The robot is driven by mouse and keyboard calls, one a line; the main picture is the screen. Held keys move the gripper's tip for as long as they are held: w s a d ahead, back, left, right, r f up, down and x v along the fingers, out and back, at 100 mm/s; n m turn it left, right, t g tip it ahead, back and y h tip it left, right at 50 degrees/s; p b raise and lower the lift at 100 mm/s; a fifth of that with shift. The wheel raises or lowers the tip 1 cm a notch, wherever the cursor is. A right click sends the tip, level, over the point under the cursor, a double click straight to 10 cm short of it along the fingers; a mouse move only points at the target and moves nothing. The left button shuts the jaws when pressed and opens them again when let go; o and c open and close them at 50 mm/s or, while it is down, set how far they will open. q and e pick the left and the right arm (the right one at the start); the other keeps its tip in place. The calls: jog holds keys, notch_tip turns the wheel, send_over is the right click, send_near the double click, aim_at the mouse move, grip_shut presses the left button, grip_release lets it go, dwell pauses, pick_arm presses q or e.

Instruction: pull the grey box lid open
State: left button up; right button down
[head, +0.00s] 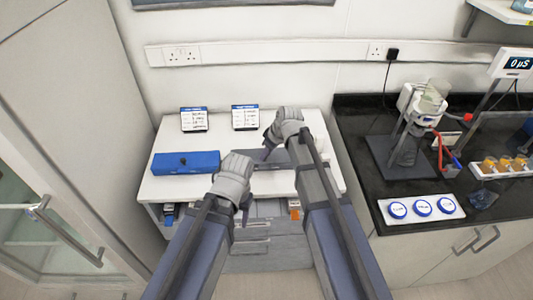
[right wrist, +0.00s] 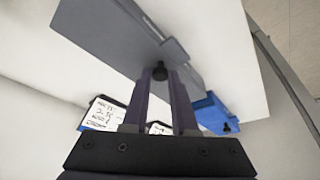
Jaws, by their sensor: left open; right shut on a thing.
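The grey box (head: 268,160) lies on the white table, partly hidden behind my right arm. In the right wrist view the grey box (right wrist: 125,42) shows a dark round knob (right wrist: 159,73) at its near edge. My right gripper (head: 266,152) is shut on this knob; its two fingers (right wrist: 160,76) sit on either side of it. How far the lid is open cannot be told. My left gripper (head: 245,208) is open and empty, near the front of the table, left of my right arm and apart from the box.
A blue box (head: 186,163) with a knob lies at the left of the table; it also shows in the right wrist view (right wrist: 214,113). Two label cards (head: 194,120) (head: 245,118) stand at the back. A black bench (head: 370,200) with apparatus is at the right.

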jog(key=shift+w+r+g+p, duration=0.5)
jog(key=shift+g+p, duration=0.1)
jog(key=shift+p, duration=0.15)
jog(key=shift+w+r+g+p, duration=0.5)
jog(key=shift+w+g+p, duration=0.2)
jog(key=shift+g, duration=0.3)
jog(key=shift+w+r+m+g, duration=0.25)
jog(key=shift+w+m+g, duration=0.25)
jog(key=shift+g, duration=0.5)
jog(key=shift+w+r+g, duration=0.3)
jog(key=shift+w+g, duration=0.2)
jog(key=shift+g, duration=0.3)
jog(key=c, duration=0.7)
grip_release()
jog(key=shift+r, duration=0.15)
